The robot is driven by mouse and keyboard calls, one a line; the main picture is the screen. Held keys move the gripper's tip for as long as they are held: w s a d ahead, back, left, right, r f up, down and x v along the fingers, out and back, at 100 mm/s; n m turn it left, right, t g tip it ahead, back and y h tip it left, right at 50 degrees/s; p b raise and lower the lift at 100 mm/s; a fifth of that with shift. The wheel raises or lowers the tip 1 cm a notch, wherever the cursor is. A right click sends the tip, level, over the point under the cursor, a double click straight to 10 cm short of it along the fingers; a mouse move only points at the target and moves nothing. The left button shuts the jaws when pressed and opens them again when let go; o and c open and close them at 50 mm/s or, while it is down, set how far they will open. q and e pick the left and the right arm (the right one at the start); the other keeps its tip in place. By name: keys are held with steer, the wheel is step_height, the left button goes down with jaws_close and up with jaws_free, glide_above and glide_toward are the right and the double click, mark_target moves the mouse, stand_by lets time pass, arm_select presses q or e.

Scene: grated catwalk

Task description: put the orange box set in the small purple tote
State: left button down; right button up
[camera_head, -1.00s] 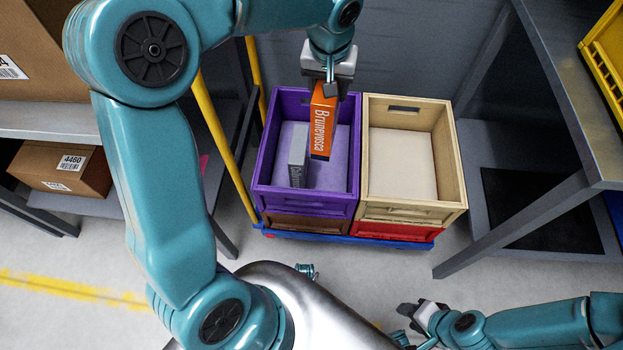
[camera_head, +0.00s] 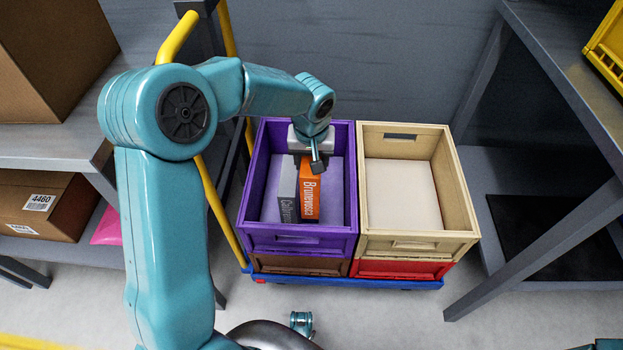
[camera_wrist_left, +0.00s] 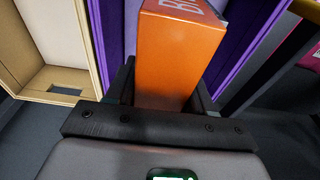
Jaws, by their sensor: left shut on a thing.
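The orange box (camera_head: 311,193) with "Brunevosca" lettering stands upright inside the purple tote (camera_head: 300,244). My left gripper (camera_head: 309,165) is shut on its top end, inside the tote's upper part. In the left wrist view the orange box (camera_wrist_left: 178,58) sits between the two dark fingers. A grey box (camera_head: 288,190) stands in the tote right beside the orange box, on its left. Whether the orange box's bottom touches the tote floor I cannot tell.
A beige tote (camera_head: 466,225), empty, stands against the purple tote's right side. Both rest on a brown tote (camera_head: 300,264) and a red tote (camera_head: 400,269) on a blue dolly. A yellow handle post (camera_head: 215,200) rises at left. Shelves with cartons stand left; a grey table stands right.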

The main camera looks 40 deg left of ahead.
arm_select(q)
step_height(320, 180, down, 6)
steer(key=b, duration=0.3)
steer(key=shift+s+f, duration=0.15)
steer(key=shift+c, duration=2.1)
jaws_free()
